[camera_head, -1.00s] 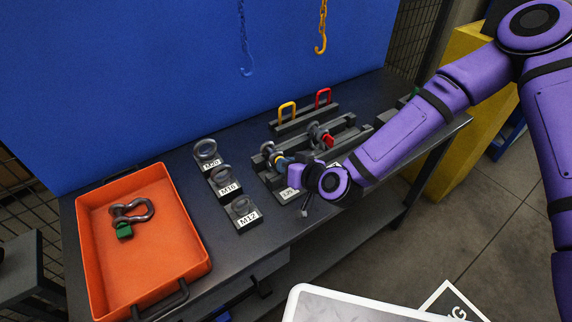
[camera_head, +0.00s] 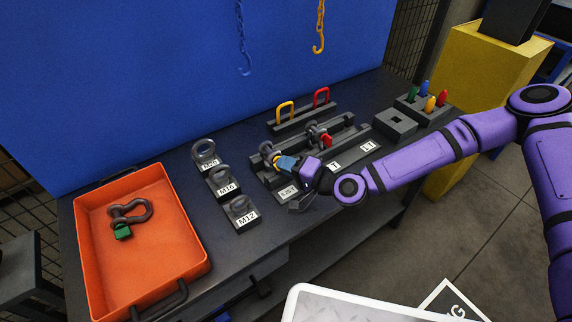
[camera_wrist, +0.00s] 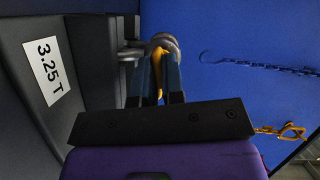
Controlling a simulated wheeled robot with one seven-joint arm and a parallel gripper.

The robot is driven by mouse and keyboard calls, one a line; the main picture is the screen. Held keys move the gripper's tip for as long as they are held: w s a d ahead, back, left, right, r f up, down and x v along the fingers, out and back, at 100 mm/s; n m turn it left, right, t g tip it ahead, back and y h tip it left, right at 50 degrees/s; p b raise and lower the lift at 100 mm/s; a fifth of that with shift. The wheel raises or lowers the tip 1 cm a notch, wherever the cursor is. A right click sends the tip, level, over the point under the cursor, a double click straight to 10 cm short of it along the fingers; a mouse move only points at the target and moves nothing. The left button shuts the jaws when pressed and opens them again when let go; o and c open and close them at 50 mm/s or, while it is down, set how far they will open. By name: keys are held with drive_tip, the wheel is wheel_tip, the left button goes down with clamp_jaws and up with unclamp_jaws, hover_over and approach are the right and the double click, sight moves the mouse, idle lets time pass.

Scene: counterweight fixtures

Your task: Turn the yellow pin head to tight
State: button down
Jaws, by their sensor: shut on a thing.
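The yellow pin head (camera_wrist: 157,63) shows in the wrist view between the two blue fingers of my gripper (camera_wrist: 161,85), which is shut on it. A grey shackle bow (camera_wrist: 167,42) curves just beyond the pin head. In the head view my gripper (camera_head: 284,164) is at the left shackle (camera_head: 267,150) on the dark fixture; only a sliver of the yellow pin head (camera_head: 276,158) shows there. The fixture block beside it bears a 3.25 T label (camera_wrist: 47,72). A second shackle with a red pin head (camera_head: 327,140) sits to its right.
Yellow (camera_head: 285,111) and red (camera_head: 321,97) loops stand behind the fixture. Labelled eyebolt blocks (camera_head: 223,182) stand to the left, beside an orange tray (camera_head: 190,238) holding a green-pinned shackle (camera_head: 129,215). A holder with coloured pegs (camera_head: 425,106) is at right. Chains hang at the back.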

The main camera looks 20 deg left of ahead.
drive_tip(key=m, duration=0.1)
drive_tip(key=m+y, duration=0.1)
drive_tip(key=m, duration=0.1)
drive_tip(key=m+y, duration=0.1)
drive_tip(key=m, duration=0.1)
drive_tip(key=shift+f+t, duration=0.25)
drive_tip(key=shift+t, duration=0.15)
drive_tip(key=m+t, duration=0.1)
drive_tip(key=m, duration=0.2)
drive_tip(key=m+t+y, duration=0.1)
drive_tip(key=m, duration=0.2)
drive_tip(key=shift+f+m+y, duration=0.1)
drive_tip(key=shift+m+y, duration=0.2)
drive_tip(key=shift+m, duration=0.1)
drive_tip(key=c, duration=1.2)
unclamp_jaws()
drive_tip(key=r+v, duration=0.1)
drive_tip(key=v, duration=0.3)
drive_tip(key=r+v, duration=0.1)
drive_tip(key=v, duration=0.4)
drive_tip(key=r+v, duration=0.1)
drive_tip(key=v, duration=0.4)
drive_tip(key=shift+s+d, duration=0.4)
drive_tip(key=shift+d, duration=0.15)
